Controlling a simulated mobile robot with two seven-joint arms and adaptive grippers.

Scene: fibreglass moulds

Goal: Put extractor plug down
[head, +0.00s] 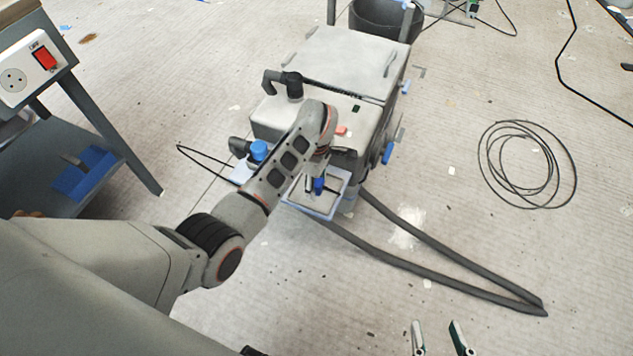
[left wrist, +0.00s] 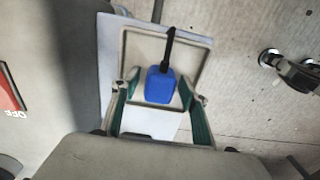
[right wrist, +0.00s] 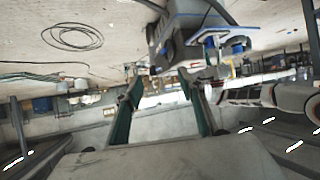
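The extractor plug, a blue block with a black cable, shows in the left wrist view (left wrist: 160,87) and in the head view (head: 318,185). It rests in a shallow, pale, square tray (head: 334,205) at the front of the grey extractor (head: 345,70). My left gripper (left wrist: 159,88) is over the tray with its green-padded fingers spread on both sides of the plug, a visible gap on each side. In the head view my wrist partly hides it. My right gripper (head: 440,338) is open and empty at the lower edge of the head view.
A coiled black cable (head: 527,165) lies further right. The floor between is mostly clear.

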